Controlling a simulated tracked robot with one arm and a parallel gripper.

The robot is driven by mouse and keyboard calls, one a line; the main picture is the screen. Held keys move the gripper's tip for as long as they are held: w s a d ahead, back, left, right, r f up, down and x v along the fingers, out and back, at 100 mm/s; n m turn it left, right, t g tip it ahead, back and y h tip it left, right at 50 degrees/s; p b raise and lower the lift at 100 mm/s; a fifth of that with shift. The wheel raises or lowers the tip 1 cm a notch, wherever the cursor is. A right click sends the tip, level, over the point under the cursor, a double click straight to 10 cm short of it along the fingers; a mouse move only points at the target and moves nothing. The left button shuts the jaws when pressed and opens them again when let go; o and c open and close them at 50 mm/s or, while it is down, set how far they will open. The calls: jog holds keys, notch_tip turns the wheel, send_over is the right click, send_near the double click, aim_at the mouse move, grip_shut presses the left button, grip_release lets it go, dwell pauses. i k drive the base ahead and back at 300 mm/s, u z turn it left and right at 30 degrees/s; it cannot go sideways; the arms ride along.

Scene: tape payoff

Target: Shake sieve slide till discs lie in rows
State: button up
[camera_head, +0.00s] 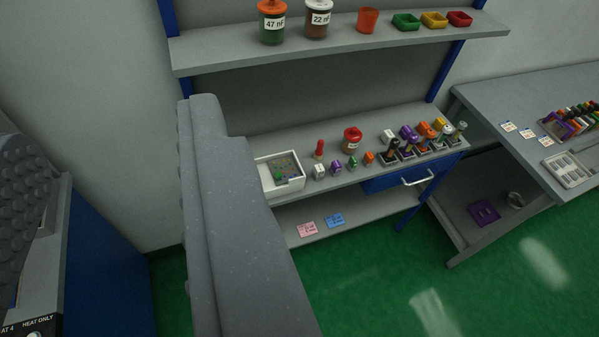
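A white open-topped tray (264,176) stands at the left end of the middle shelf. A grey-green flat piece (287,165) with small coloured specks lies in it, with a small dark green block (280,180) at its front. This may be the sieve slide, but it is too small to tell. I cannot make out single discs or rows. My gripper is not in view. A large grey speckled shape, probably my own arm, rises left of the tray and hides part of the shelving there.
Small coloured blocks, stamp-like pieces and a red-lidded jar (351,141) stand right of the tray on the middle shelf (330,196). Labelled jars (272,22) and coloured bins (433,20) stand above. A grey table (500,105) is at the right. Green floor is open in front.

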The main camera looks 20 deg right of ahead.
aim_at(284, 167)
jog(key=z, duration=0.05)
jog(key=i, duration=1)
jog(key=u, duration=0.05)
